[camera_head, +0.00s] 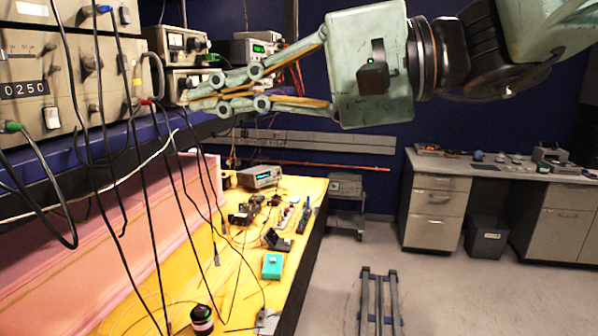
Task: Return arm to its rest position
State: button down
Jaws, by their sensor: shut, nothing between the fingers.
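My gripper (192,103) reaches in from the upper right on my pale green arm, with its fingers pointing left. The fingers are together and hold nothing. In this view the fingertips overlap the instrument rack at the upper left, high above the yellow bench top (245,262). I cannot tell how far the tips are from the instruments.
Instruments (75,75) with hanging black cables fill the left. A pink foam wall (60,275) runs along the bench. On the bench are a meter (260,177), a teal box (272,266) and a dark jar (201,319). A cabinet (437,205) stands right; the floor between is mostly clear.

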jog(key=s+d+f+h+b, duration=0.1)
jog(key=s+d+f+h, duration=0.25)
jog(key=f, duration=0.35)
jog(key=s+d+f+g+h+b, duration=0.1)
jog(key=s+d+f+h, duration=0.1)
jog(key=s+d+f, duration=0.45)
jog(key=s+d+f+h+b, duration=0.1)
jog(key=s+f+h, duration=0.1)
jog(key=f, duration=0.6)
jog(key=s+d+f+n+t+h+b, duration=0.1)
jog(key=d+f+h, duration=0.3)
jog(key=d, duration=0.6)
jog(key=s+d+f+n+t+h+b, duration=0.1)
jog(key=s+d+f+h+b, duration=0.1)
jog(key=d+f, duration=0.6)
jog(key=shift+s+d+h, duration=0.9)
jog(key=shift+d+h, duration=0.25)
jog(key=shift+d, duration=0.6)
